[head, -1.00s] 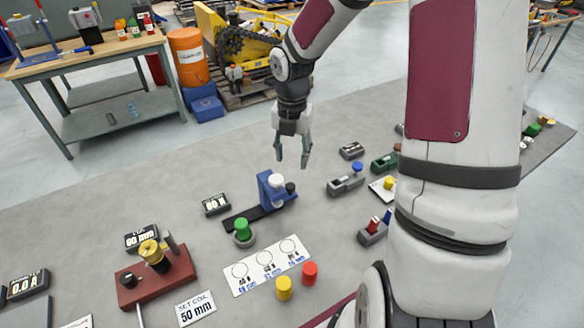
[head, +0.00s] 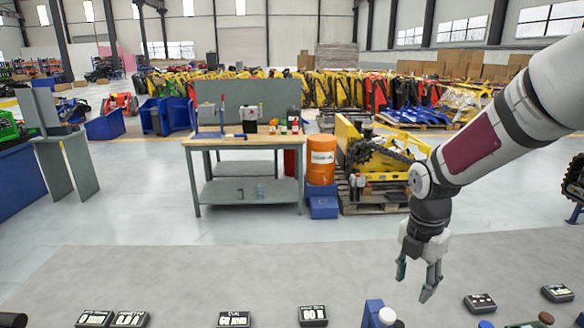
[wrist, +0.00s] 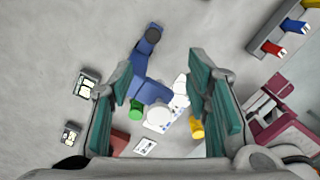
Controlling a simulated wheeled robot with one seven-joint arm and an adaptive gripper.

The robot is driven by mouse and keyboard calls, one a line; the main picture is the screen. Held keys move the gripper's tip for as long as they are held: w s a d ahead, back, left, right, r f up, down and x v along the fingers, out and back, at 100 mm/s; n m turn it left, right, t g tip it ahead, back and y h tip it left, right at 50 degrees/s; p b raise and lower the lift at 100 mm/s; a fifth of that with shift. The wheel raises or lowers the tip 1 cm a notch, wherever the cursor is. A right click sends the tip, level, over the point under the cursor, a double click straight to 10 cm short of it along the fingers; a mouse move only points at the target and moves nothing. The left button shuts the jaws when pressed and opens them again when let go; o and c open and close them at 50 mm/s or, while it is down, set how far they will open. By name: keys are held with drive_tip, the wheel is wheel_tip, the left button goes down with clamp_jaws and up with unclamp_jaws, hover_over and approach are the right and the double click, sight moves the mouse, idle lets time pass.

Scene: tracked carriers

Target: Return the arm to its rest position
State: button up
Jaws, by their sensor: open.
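My gripper (head: 416,282) hangs from my arm at the right of the head view, fingers pointing down. It is open with nothing between its fingers. In the wrist view the two teal-padded fingers (wrist: 165,105) stand wide apart above the grey surface. Below them, and well apart from them, are a blue stand (wrist: 148,80), a green knob (wrist: 137,110) and a yellow knob (wrist: 197,128). In the head view the top of the blue stand (head: 372,312) shows at the lower edge, below my gripper.
Several small display boxes (head: 233,320) line the front of the grey surface. A workbench (head: 240,143), an orange barrel (head: 321,160) and a yellow machine on a pallet (head: 375,155) stand beyond. Red and blue pieces (wrist: 275,52) sit at the wrist view's upper right. Air around my gripper looks clear.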

drive_tip(key=s+a+r+m+t, duration=0.2)
drive_tip(key=s+a+r+m, duration=0.2)
drive_tip(key=s+r+m, duration=0.4)
drive_tip(key=s+a+r+m+t, duration=0.3)
drive_tip(key=s+r+m, duration=0.6)
drive_tip(key=m, duration=0.7)
drive_tip(key=s+a, duration=0.2)
drive_tip(key=shift+s+r+y, duration=0.2)
drive_tip(key=shift+s+y, duration=0.2)
drive_tip(key=shift+a, duration=0.2)
idle(0.5)
